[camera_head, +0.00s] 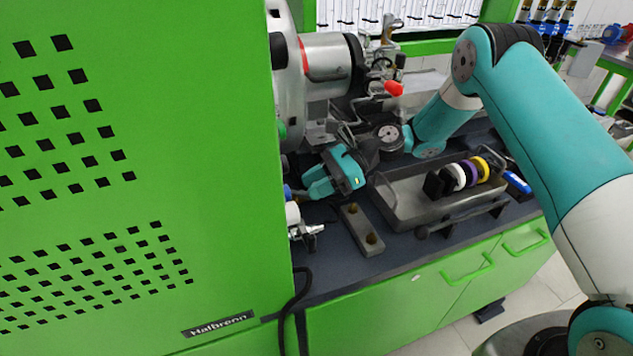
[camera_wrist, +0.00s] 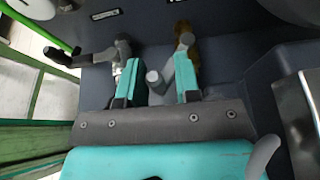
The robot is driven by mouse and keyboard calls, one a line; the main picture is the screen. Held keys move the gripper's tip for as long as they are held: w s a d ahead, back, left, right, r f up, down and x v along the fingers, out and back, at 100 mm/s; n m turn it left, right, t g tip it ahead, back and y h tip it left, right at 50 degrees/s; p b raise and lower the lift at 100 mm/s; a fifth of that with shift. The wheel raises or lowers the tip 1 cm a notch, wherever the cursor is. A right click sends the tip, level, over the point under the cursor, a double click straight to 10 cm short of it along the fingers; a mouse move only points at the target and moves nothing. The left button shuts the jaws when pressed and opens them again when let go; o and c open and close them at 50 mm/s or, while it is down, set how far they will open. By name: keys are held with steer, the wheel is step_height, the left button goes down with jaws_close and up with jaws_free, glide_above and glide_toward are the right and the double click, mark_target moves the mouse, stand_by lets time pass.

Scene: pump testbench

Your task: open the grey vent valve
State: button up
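In the wrist view a grey lever-like handle (camera_wrist: 165,72), which looks like the grey vent valve, lies at a slant between my gripper's fingers, with a brass-coloured fitting behind it. My gripper (camera_wrist: 157,84) has its two teal fingers apart, one on either side of the grey handle. I cannot tell whether the right finger touches it. In the head view my gripper (camera_head: 314,187) points left and down beside the green cabinet's edge. The grey handle is not clearly visible there.
A black-handled valve (camera_wrist: 90,55) stands just left of the fingers in the wrist view. In the head view the green cabinet (camera_head: 150,200) hides the left side. A grey tray (camera_head: 405,210) with coloured discs and a grey block (camera_head: 361,232) lie to the right.

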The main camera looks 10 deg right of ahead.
steer(key=shift+o, duration=0.5)
steer(key=shift+a, duration=0.15)
steer(key=shift+d, duration=0.2)
steer(key=shift+d, duration=0.1)
steer(key=b+v, duration=0.1)
steer(key=v, duration=0.6)
steer(key=shift+d+r, duration=0.1)
steer(key=shift+c, duration=0.5)
